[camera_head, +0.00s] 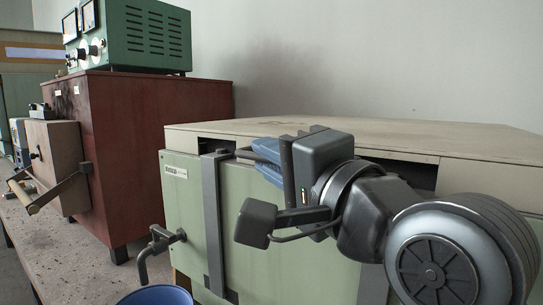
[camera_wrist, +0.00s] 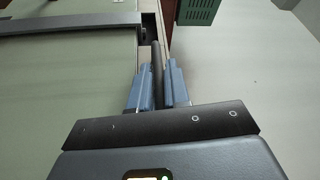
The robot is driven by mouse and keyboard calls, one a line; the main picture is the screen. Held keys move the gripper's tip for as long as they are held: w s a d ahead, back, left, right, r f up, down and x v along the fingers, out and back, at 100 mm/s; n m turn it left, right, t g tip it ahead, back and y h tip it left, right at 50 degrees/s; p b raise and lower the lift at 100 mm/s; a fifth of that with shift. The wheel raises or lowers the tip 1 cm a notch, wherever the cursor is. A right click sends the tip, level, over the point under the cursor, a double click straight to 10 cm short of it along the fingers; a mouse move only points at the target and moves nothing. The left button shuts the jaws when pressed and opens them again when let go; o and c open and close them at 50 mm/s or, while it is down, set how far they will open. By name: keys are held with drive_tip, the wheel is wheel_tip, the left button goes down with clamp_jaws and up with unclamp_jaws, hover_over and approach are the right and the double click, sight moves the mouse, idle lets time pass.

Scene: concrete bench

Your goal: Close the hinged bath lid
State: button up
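The bath is a pale green box (camera_head: 190,215) with a broad beige lid (camera_head: 330,128) on top. The lid lies about level over the box, with dark gaps under its front edge; I cannot tell if it is fully down. A dark handle bar (camera_head: 246,155) runs along the front just below the lid edge. My gripper (camera_head: 262,160) is at this bar. In the wrist view, my two blue fingers (camera_wrist: 158,85) stand either side of the dark bar (camera_wrist: 157,55). I cannot tell whether both fingers press on it.
A grey vertical strap (camera_head: 216,220) runs down the box front. A dark crank-like fitting (camera_head: 158,245) sticks out at left, above a blue bowl (camera_head: 155,296). A red-brown cabinet (camera_head: 160,150) carrying a green instrument (camera_head: 140,38) stands left of the bath.

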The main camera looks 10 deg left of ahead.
drive_tip(key=shift+o, duration=0.5)
drive_tip(key=shift+f, duration=0.6)
drive_tip(key=v, duration=0.7)
drive_tip(key=shift+s+d+r, duration=0.2)
drive_tip(key=shift+s+d, duration=0.05)
drive_tip(key=shift+d, duration=0.15)
